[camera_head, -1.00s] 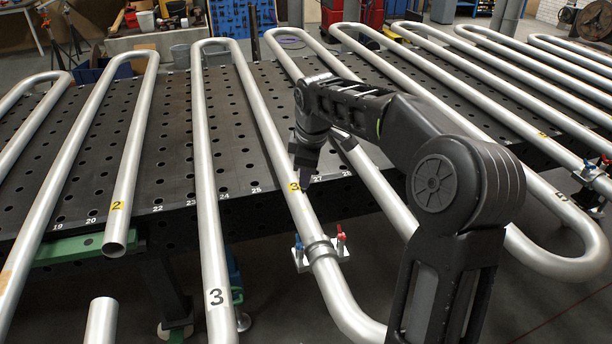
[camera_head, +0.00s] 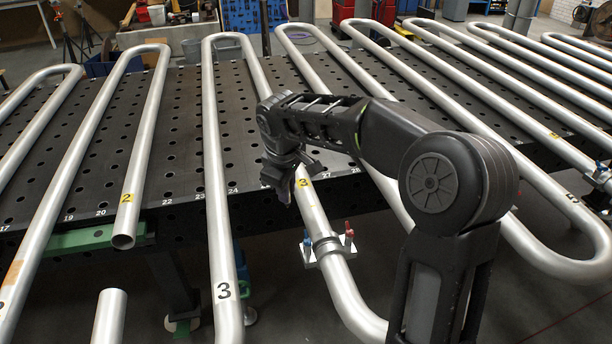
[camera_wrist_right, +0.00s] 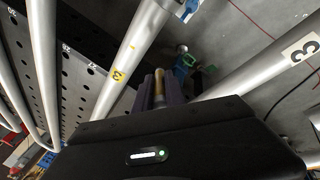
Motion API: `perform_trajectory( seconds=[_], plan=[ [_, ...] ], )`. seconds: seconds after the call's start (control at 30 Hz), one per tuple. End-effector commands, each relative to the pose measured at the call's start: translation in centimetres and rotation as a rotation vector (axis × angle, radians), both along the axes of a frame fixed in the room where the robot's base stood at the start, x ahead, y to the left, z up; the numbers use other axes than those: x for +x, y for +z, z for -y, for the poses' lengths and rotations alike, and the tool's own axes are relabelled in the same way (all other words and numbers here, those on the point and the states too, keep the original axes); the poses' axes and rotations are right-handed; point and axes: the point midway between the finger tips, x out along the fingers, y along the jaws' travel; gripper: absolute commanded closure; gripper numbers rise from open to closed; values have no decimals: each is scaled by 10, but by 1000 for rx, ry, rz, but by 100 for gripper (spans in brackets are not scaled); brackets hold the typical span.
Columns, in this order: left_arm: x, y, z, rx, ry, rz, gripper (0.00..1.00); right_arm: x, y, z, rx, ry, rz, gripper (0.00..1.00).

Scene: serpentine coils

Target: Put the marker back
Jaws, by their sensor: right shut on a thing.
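My right gripper (camera_head: 284,190) hangs just left of the silver pipe (camera_head: 318,222) with the yellow "3" label (camera_head: 303,183). In the right wrist view its purple-grey fingers (camera_wrist_right: 159,88) are shut on a slim tan and grey cylinder, apparently the marker (camera_wrist_right: 159,84). The yellow label (camera_wrist_right: 117,75) is left of the fingers there. The fingers hide part of the marker, and I cannot make it out in the head view. No holder for the marker can be made out. My left gripper is not in view.
Long serpentine pipes (camera_head: 216,185) lie across the black perforated table (camera_head: 180,160). A clamp (camera_head: 328,250) with red and blue handles sits on the pipe below the gripper. Another pipe with a black "3" label (camera_head: 223,291) runs to the left. Between them is an open gap over the floor.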

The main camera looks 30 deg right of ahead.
Motion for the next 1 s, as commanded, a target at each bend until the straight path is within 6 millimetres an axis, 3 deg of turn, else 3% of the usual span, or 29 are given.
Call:
perform_trajectory(
  seconds=[0.03, 0.2, 0.4, 0.5, 0.77, 1.0],
  plan=[
    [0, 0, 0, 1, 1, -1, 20, 0, -6, -23, -1, -43, -3, 100],
    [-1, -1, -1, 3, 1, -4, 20, -7, -25, -85, -4, -272, -3, 100],
    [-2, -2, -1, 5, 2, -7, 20, -19, -38, -132, -3, -479, -1, 100],
    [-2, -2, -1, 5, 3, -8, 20, -21, -40, -141, -1, -524, 0, 100],
    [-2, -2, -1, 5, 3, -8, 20, -22, -40, -142, 1, -537, 1, 100],
    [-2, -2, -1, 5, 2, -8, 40, -22, -40, -142, 1, -536, 0, 100]
  ],
)
